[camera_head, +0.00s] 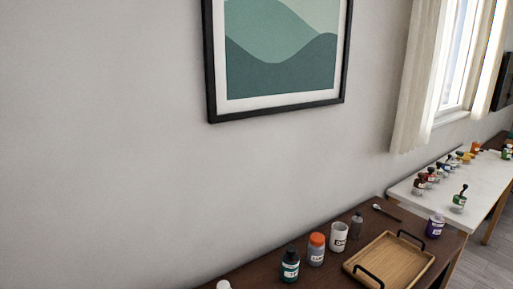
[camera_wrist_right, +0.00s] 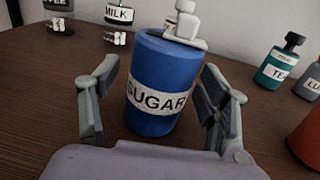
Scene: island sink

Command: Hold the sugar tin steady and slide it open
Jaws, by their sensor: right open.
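The sugar tin (camera_wrist_right: 165,72) is a blue cylinder with a white SUGAR label. It stands on the dark wooden top in the right wrist view, leaning slightly in the picture. A white blocky piece (camera_wrist_right: 186,27) shows at its top edge; I cannot tell if it is a part of the lid or something behind. My right gripper (camera_wrist_right: 161,75) is open, with one finger on each side of the tin. Gaps show between the fingers and the tin. The head view shows neither gripper, and my left gripper is not in view.
In the wrist view, a milk container (camera_wrist_right: 119,14) stands behind left, and a teal bottle (camera_wrist_right: 278,62) and an orange object (camera_wrist_right: 307,140) stand right. In the head view, the wooden tray (camera_head: 372,268), white cup (camera_head: 338,238) and orange-capped jar (camera_head: 316,250) share the dark counter by the wall.

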